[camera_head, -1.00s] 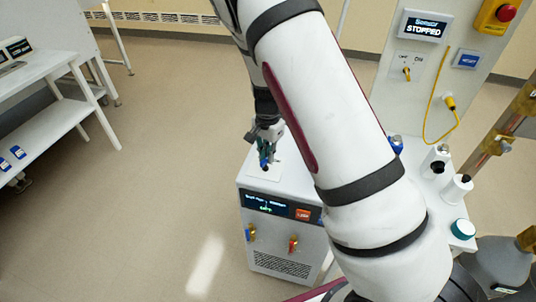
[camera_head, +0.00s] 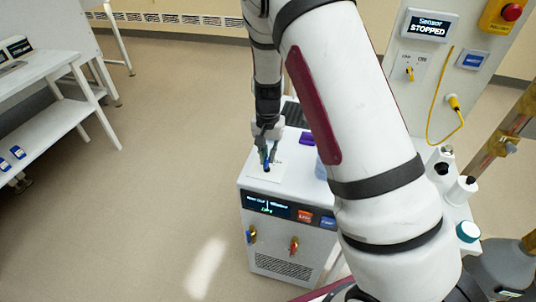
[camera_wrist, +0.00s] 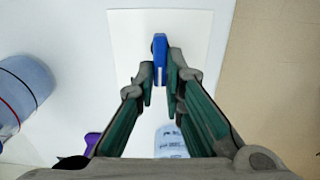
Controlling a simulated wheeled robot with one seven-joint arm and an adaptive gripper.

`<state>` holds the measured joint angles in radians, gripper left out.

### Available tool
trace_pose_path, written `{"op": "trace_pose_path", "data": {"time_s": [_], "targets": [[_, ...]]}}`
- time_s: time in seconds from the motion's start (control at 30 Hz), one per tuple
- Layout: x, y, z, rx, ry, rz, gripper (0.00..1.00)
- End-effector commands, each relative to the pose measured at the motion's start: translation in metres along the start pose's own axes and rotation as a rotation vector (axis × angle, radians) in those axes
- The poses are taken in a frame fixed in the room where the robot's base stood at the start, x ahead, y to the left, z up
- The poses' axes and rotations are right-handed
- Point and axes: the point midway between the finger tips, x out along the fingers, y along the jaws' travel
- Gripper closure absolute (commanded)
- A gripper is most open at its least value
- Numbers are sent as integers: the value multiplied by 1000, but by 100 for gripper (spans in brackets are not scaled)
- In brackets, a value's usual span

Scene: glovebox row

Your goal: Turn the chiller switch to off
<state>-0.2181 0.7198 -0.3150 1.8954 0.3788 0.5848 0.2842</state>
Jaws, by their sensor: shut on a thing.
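The chiller (camera_head: 290,235) is a white box with a dark display on its front, at the lower middle of the head view. My gripper (camera_head: 268,156) points down over this plate. The fingers hide part of the handle in the head view. I cannot read the switch's position from its markings.
A purple item (camera_head: 307,138) and a bluish bottle (camera_head: 320,169) stand on the chiller top near my gripper. Red-handled (camera_head: 294,245) and blue-handled (camera_head: 250,234) valves are on its front. White bottles (camera_head: 461,190) stand to the right. The floor to the left is free.

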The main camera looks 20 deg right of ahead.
Motion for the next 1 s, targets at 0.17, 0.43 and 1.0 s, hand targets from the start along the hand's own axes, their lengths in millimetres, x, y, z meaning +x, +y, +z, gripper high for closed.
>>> {"op": "trace_pose_path", "data": {"time_s": [0.17,0.43,1.0], "targets": [[0,0,0,1,1,-1,100],[0,0,0,1,1,0,70],[-58,-1,-1,0,5,-4,70]]}}
